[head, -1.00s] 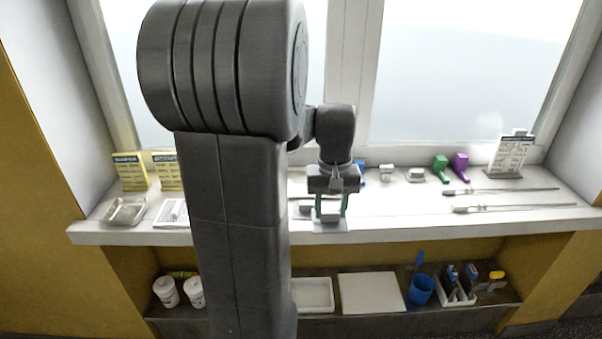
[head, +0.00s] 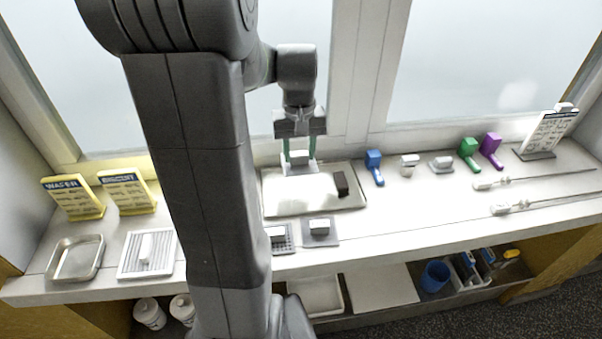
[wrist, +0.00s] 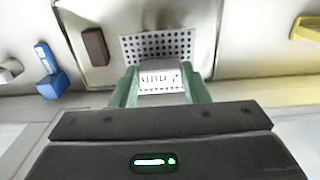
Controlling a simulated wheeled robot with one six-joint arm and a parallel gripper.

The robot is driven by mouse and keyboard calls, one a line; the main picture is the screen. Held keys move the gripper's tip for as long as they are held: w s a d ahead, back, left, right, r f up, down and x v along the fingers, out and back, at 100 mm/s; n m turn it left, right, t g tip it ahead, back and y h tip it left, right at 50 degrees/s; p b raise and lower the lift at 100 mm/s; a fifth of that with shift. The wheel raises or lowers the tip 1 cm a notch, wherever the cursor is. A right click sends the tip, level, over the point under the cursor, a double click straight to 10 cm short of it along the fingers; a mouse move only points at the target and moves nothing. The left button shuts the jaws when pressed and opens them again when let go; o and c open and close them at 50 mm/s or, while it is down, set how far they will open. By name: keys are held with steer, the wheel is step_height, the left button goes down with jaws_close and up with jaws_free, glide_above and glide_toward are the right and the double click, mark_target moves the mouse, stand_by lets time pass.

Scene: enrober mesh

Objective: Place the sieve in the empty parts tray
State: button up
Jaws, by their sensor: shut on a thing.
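My gripper (head: 298,160) is shut on the white, labelled handle block of a perforated grey plate, the sieve (wrist: 158,46). The sieve also shows below the green fingers in the head view (head: 298,171). It is at the back left of a large pale tray (head: 275,206) that holds a dark brown block (head: 340,183). I cannot tell whether it touches that tray. An empty metal tray (head: 76,277) lies at the far left of the counter, well left of my gripper.
A slotted plate with a white handle (head: 148,253) lies right of the empty tray. Yellow signs (head: 74,197) stand behind. Two handled plates (head: 320,230) lie near the front edge. Blue (head: 374,167), green (head: 469,153) and purple (head: 490,149) tools stand at right.

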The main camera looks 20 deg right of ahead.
mark_target(299, 154)
step_height(299, 154, down, 8)
steer(key=shift+s+f, duration=0.1)
stand_by(0.4)
steer(key=o, duration=1)
steer(key=shift+f, duration=0.1)
step_height(299, 154, up, 12)
steer(key=shift+r, duration=0.15)
